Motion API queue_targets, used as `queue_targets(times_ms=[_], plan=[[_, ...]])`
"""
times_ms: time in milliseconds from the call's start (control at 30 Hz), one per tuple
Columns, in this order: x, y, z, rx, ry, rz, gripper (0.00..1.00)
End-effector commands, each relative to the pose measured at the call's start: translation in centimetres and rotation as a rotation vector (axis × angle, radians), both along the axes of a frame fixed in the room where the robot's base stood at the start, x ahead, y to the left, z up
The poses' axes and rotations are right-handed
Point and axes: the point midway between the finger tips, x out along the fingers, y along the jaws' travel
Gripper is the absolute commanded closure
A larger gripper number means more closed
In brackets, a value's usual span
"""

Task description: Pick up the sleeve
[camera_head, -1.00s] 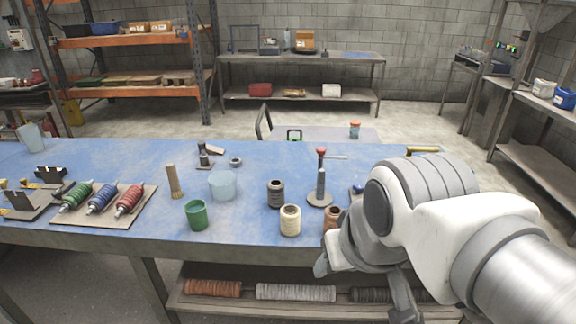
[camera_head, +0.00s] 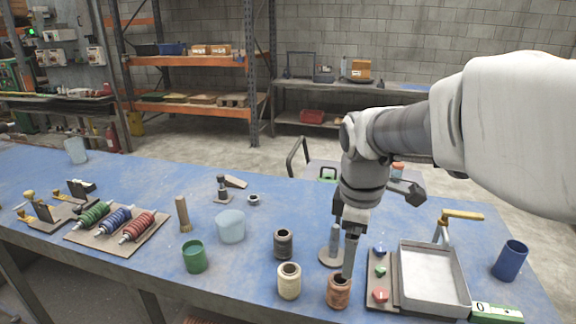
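No single object is clearly identifiable as the sleeve. Several small upright cylinders stand on the blue table: a dark one (camera_head: 283,244), a cream one (camera_head: 289,281) with a hollow top, and a copper-brown one (camera_head: 338,292). My gripper (camera_head: 348,272) points down, with its tip at or just above the brown cylinder's top in the picture. I cannot tell whether it touches the cylinder or stands behind it. The fingers overlap from this angle, so their opening is hidden. The gripper also partly covers a grey post on a round base (camera_head: 328,256).
To the left are a green cup (camera_head: 194,257), a pale cup (camera_head: 230,226), a wooden peg (camera_head: 183,214) and a board of coloured coils (camera_head: 75,237). The far-left table surface is partly clear.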

Motion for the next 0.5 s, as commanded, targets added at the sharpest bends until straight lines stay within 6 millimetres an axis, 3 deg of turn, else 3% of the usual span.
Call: queue_targets(times_ms=[200,500], plan=[[4.0,0.0,-2.8,0.004,0.108,0.323,0.0],[5.5,0.0,-5.4,0.018,0.148,0.476,0.0]])
